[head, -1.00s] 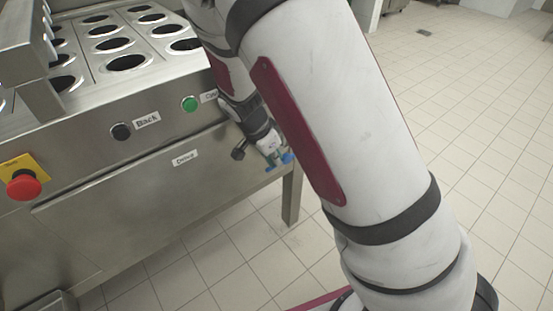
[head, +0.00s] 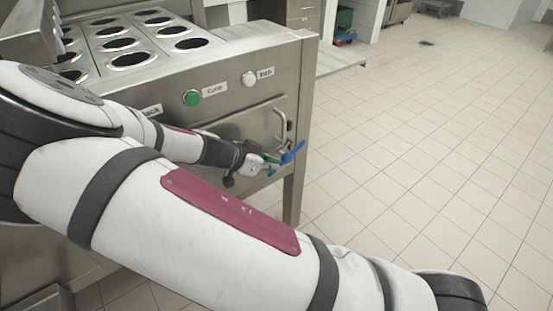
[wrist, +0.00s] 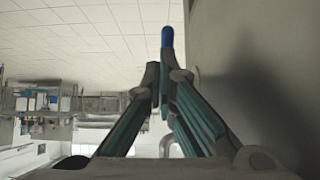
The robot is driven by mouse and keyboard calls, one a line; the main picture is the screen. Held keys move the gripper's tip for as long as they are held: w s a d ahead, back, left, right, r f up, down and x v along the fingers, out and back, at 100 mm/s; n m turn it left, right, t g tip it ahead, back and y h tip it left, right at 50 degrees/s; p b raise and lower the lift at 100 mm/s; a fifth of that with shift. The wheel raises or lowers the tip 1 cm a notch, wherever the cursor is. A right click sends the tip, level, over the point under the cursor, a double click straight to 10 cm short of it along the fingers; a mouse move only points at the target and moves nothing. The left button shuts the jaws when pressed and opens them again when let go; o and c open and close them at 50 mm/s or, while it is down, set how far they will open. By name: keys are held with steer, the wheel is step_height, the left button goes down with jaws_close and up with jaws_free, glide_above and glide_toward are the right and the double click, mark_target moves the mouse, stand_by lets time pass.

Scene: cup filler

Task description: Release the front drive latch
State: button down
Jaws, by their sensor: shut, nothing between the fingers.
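My gripper (head: 286,158) is shut and empty, with blue fingertips, in front of the steel machine's right front corner. A curved metal handle (head: 281,117) sits on the front panel, above the gripper. A small dark fitting (head: 290,129) lies beside the handle near the panel's right edge; it may be the latch, but it is too small to tell. The fingertips look just below this fitting, and I cannot tell whether they touch anything. In the wrist view, the gripper (wrist: 166,48) has its fingers together beside a plain grey surface (wrist: 245,60), with no latch recognisable.
A green button (head: 192,98) and a white button (head: 249,79) are on the machine's front above the panel. Round cup openings (head: 133,59) are on top. My arm hides much of the front. The tiled floor (head: 430,150) to the right is clear.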

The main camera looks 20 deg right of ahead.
mark_target(272, 174)
step_height(272, 174, down, 3)
steer(key=t+h+b, duration=0.1)
steer(key=h+b, duration=0.2)
steer(key=h, duration=0.1)
steer(key=shift+b, duration=0.3)
steer(key=shift+d+f, duration=0.1)
steer(key=shift+f, duration=0.1)
stand_by(0.4)
